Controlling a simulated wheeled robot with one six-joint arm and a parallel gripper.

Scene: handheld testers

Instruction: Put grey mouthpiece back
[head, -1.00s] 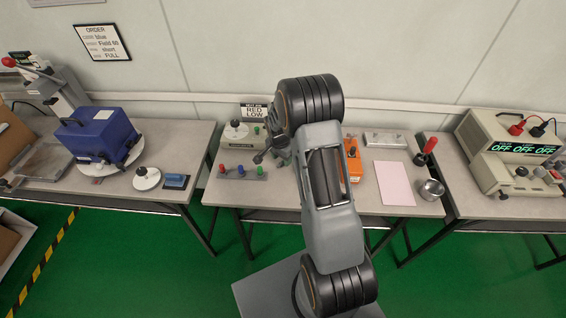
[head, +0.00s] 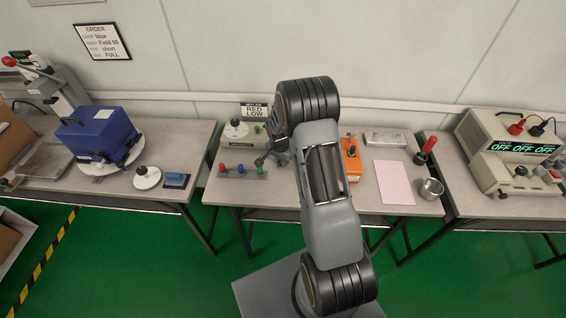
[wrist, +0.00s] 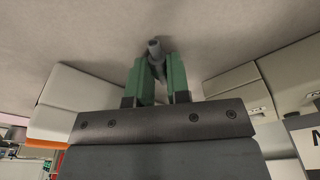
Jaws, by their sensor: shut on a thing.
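My gripper (wrist: 160,80) has two green fingers in the wrist view. They are shut on a small grey mouthpiece (wrist: 155,47), whose rounded end sticks out past the fingertips against the beige table top. In the head view my gripper (head: 262,160) is low over the middle table, just behind the rack (head: 231,174). The rack holds a red, a blue and a green mouthpiece along the table's front left. The grey mouthpiece is too small to make out clearly in the head view. Whether it touches the table or rack cannot be told.
A pale tester (head: 236,143) with a dial and a RED LOW sign stands behind the rack. An orange handheld tester (head: 351,163) lies right of my arm. A pink sheet (head: 395,183), a metal cup (head: 431,190) and a red-handled tool (head: 428,147) are farther right.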

